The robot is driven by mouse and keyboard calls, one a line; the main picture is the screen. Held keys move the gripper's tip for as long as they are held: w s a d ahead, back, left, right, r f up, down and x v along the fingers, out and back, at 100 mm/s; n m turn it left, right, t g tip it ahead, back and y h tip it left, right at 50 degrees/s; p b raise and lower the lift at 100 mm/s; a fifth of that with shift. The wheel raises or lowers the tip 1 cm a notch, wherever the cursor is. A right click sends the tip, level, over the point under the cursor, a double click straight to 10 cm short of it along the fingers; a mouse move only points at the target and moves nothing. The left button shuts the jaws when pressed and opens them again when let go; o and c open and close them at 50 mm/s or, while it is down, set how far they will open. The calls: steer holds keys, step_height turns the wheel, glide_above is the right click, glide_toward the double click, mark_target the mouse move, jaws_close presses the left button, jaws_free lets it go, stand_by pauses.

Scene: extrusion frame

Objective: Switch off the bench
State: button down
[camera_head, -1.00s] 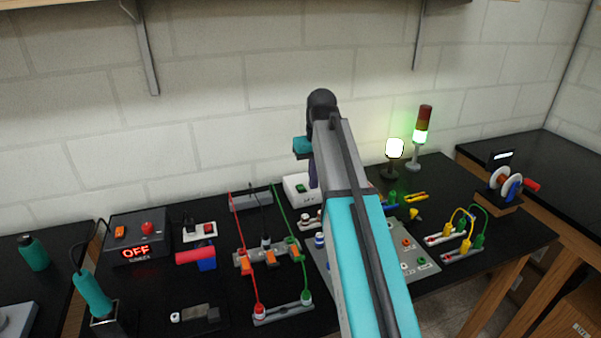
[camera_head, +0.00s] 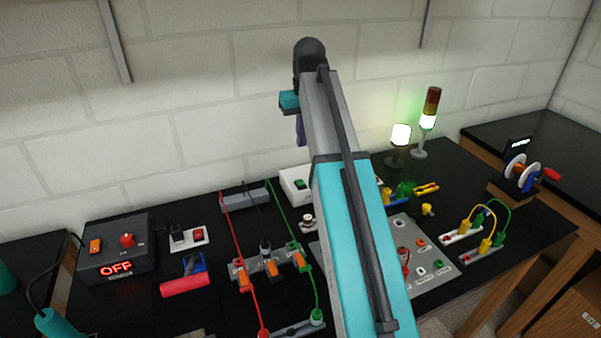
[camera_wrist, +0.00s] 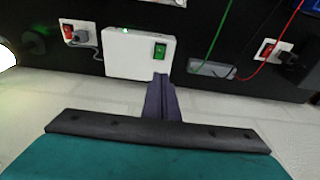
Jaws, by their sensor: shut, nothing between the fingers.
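A white box (camera_head: 293,180) with a green rocker switch (camera_head: 300,184) stands at the back of the black bench (camera_head: 232,292), partly behind my arm. In the wrist view the white box (camera_wrist: 135,52) shows its green switch (camera_wrist: 160,50) and a small lit green light (camera_wrist: 126,30). My gripper (camera_head: 300,142) is shut and empty, above the white box near the wall. In the wrist view the dark fingertips of my gripper (camera_wrist: 160,78) show just below the switch, seemingly apart from it. A lamp (camera_head: 401,134) glows white, and the signal tower (camera_head: 428,122) glows green.
A dark unit (camera_head: 117,262) reads OFF at left. A white socket (camera_head: 190,237) has a red switch. Red and green leads run to connector strips (camera_head: 268,268) in front. A panel with coloured sockets (camera_head: 434,268) lies right of my arm. A spool stand (camera_head: 519,178) is further right.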

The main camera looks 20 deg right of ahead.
steer(key=shift+f, duration=0.1)
steer(key=p, duration=0.3)
glide_above(300, 183)
steer(key=shift+f, duration=4.9)
steer(key=shift+s+f+p, duration=0.25)
steer(key=shift+s+f, duration=0.05)
steer(key=shift+f, duration=0.65)
steer(key=shift+s+f+p, duration=0.25)
steer(key=shift+f, duration=0.65)
steer(key=shift+f, duration=0.1)
steer(key=shift+s+f+t+b, duration=0.4)
steer(key=shift+f+t+b, duration=0.15)
steer(key=shift+b, duration=0.4)
steer(key=shift+w+r, duration=0.15)
steer(key=shift+r, duration=0.15)
steer(key=shift+w, duration=0.2)
